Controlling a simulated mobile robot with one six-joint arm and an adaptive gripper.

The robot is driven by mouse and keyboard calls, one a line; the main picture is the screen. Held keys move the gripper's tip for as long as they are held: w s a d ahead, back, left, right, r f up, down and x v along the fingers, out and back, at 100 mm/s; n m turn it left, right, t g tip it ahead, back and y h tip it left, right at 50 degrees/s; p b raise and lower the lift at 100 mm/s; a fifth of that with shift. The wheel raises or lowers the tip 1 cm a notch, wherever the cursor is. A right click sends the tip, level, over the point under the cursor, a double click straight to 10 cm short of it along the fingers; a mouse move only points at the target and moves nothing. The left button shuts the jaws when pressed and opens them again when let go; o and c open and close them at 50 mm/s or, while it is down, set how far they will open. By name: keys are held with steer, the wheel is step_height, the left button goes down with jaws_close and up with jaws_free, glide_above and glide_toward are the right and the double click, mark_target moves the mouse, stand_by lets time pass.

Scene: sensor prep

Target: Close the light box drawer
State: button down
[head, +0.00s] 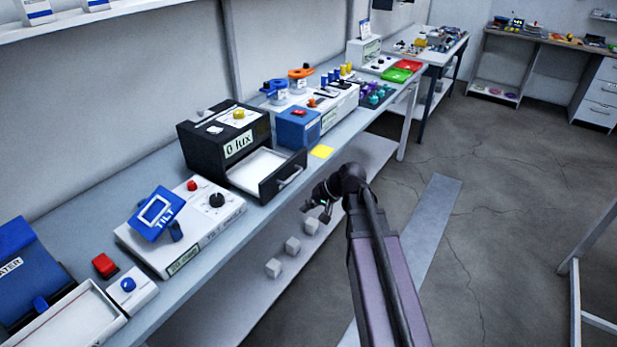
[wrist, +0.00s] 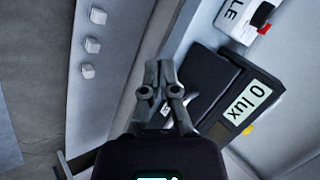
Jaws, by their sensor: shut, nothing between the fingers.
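The light box (head: 215,142) is a black case with a "0 lux" label and a yellow knob, standing on the bench in the head view. In the wrist view my gripper (wrist: 158,66) is shut and empty. The light box (wrist: 222,120) shows to its right there, and my fingers partly hide the drawer area.
Left of the box is a white tilt device (head: 190,235) with a blue frame. Right of it are a blue box (head: 298,128) and a yellow note (head: 322,151). White cubes (head: 292,244) sit on the lower shelf. The floor beside the bench is open.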

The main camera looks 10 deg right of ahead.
mark_target(304, 162)
steer(key=w+d+f+m+t+y+b, duration=0.2)
steer(key=w+d+m+t+y+b, duration=0.2)
steer(key=w+d+t+b, duration=0.5)
steer(key=w+d+m+b, duration=0.2)
steer(key=w+d+b, duration=0.1)
steer(key=d+b, duration=0.3)
steer(key=shift+w+d+f+m+t+y, duration=0.2)
steer(key=shift+w+d+m+t+y, duration=0.1)
steer(key=shift+d, duration=0.2)
steer(key=shift+w+a, duration=0.1)
steer(key=x, duration=1.3)
steer(key=shift+w+a, duration=0.25)
steer(key=shift+a, duration=0.05)
steer(key=shift+w+d, duration=0.1)
steer(key=shift+w, duration=0.05)
